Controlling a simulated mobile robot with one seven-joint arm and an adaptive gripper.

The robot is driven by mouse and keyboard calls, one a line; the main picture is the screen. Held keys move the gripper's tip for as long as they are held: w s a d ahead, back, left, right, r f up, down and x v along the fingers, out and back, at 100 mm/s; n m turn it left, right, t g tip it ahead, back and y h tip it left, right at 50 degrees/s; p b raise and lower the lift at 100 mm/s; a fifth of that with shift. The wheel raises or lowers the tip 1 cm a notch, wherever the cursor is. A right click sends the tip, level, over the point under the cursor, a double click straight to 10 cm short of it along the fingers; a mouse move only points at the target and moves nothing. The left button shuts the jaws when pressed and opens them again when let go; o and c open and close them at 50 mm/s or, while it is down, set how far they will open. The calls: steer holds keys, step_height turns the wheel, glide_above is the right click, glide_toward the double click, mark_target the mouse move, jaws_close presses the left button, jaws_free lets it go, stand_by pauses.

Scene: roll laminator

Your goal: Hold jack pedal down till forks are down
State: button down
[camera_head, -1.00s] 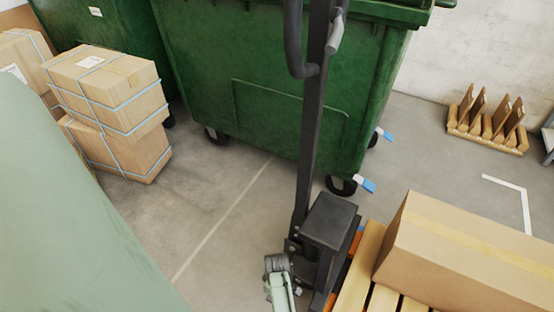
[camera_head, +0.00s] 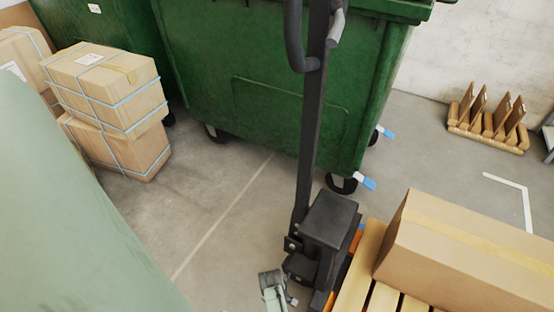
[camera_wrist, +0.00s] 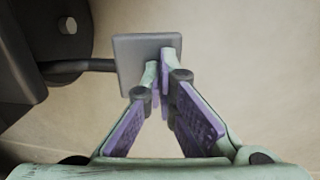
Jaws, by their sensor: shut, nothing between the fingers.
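The pallet jack has an upright dark mast (camera_head: 310,140) and a dark body (camera_head: 328,222). Its pedal is a flat grey plate (camera_wrist: 135,52) on a short rod in the wrist view. The pedal also appears as a small dark pad (camera_head: 269,279) low beside the jack's body in the head view. My gripper (camera_wrist: 161,78) is shut and empty, with its fingertips over the plate; they seem to touch it. The forks are hidden under the wooden pallet (camera_head: 358,280), so their height cannot be told.
A large carton (camera_head: 460,245) rests on the pallet. A green wheeled bin (camera_head: 270,90) stands behind the jack. Strapped cartons (camera_head: 110,95) are stacked at left. A wooden rack (camera_head: 487,125) stands by the back wall. The floor between cartons and jack is clear.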

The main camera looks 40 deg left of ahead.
steer(key=shift+s+d+f, duration=0.1)
steer(key=shift+s+f, duration=0.05)
steer(key=shift+f, duration=0.25)
steer(key=shift+s+d+f, duration=0.1)
steer(key=shift+s+f, duration=0.05)
steer(key=shift+s, duration=0.05)
stand_by(0.6)
steer(key=r+p, duration=0.4)
steer(key=r, duration=0.1)
steer(key=shift+s+r+p, duration=0.1)
steer(key=shift+s+p, duration=0.15)
steer(key=shift+p, duration=0.15)
step_height(320, 180, up, 9)
steer(key=s, duration=0.2)
steer(key=shift+s+d, duration=0.2)
